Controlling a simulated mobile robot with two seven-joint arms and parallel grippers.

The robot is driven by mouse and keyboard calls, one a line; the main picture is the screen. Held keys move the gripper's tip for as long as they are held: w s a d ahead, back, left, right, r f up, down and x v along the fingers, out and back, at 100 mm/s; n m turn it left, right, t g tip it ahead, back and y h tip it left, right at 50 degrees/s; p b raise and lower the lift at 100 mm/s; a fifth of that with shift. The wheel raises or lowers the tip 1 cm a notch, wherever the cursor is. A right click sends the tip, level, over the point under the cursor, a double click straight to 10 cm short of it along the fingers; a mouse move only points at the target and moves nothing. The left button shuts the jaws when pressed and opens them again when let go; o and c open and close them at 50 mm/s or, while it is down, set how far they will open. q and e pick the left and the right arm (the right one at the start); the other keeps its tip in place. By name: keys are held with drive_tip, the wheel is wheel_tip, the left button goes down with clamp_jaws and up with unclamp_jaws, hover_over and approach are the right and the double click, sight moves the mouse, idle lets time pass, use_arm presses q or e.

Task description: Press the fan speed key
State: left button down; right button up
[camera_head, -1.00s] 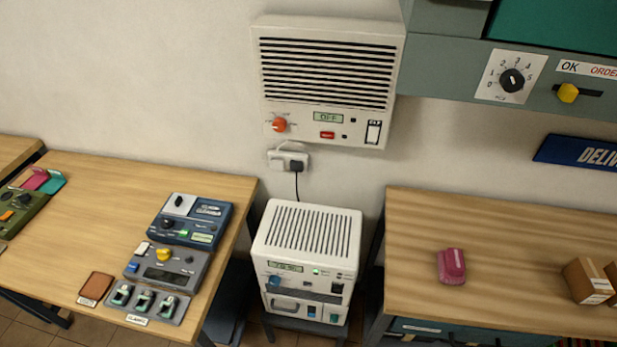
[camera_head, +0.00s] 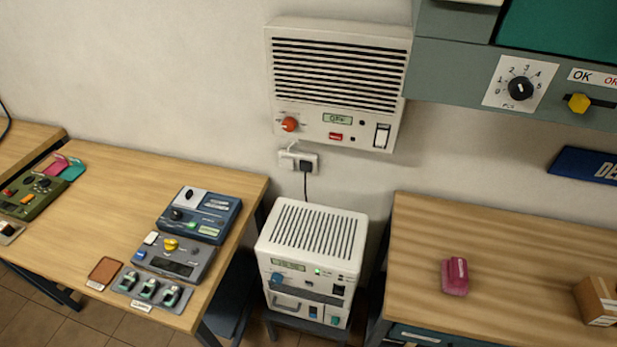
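A white wall unit (camera_head: 338,85) with dark horizontal slats hangs on the wall at the upper middle. Along its lower panel are an orange-red knob (camera_head: 289,124), a small greenish display (camera_head: 337,119), a small red key (camera_head: 335,136) and a white rocker switch (camera_head: 381,135). The display's text is blurred now and read OFF in the earlier frame. Which control is the fan speed key cannot be read. Neither of my grippers shows in the head view.
A white slatted device (camera_head: 312,235) stands low between two wooden tables, left (camera_head: 110,215) and right (camera_head: 520,245). The left table carries several control boxes; the right, a pink object (camera_head: 455,277) and a cardboard box (camera_head: 597,300). A grey-green cabinet (camera_head: 450,55) juts out at upper right.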

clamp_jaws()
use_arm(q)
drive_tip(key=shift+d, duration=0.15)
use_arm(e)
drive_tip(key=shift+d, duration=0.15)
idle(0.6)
